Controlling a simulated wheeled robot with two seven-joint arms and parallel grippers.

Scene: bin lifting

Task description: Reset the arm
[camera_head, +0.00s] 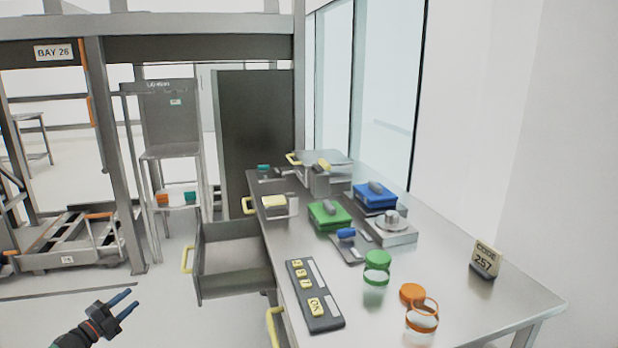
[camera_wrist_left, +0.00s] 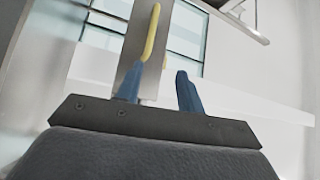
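My left gripper (camera_head: 126,303) is at the lower left of the head view, over the floor, left of the workbench. Its two blue fingers point up and right with a gap between them, and nothing is held. In the left wrist view my left gripper (camera_wrist_left: 157,85) shows its two blue fingers apart and empty. A yellow handle (camera_wrist_left: 151,35) on a grey panel shows beyond the left finger; I cannot tell how far off. My right gripper is in neither view.
The metal workbench (camera_head: 450,270) holds a green bin (camera_head: 329,215), a blue bin (camera_head: 376,197), a scale (camera_head: 390,230), a keypad (camera_head: 314,295), jars and a code sign (camera_head: 485,259). An open drawer (camera_head: 232,258) juts left. A cart (camera_head: 75,245) stands at left. The floor around my gripper is clear.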

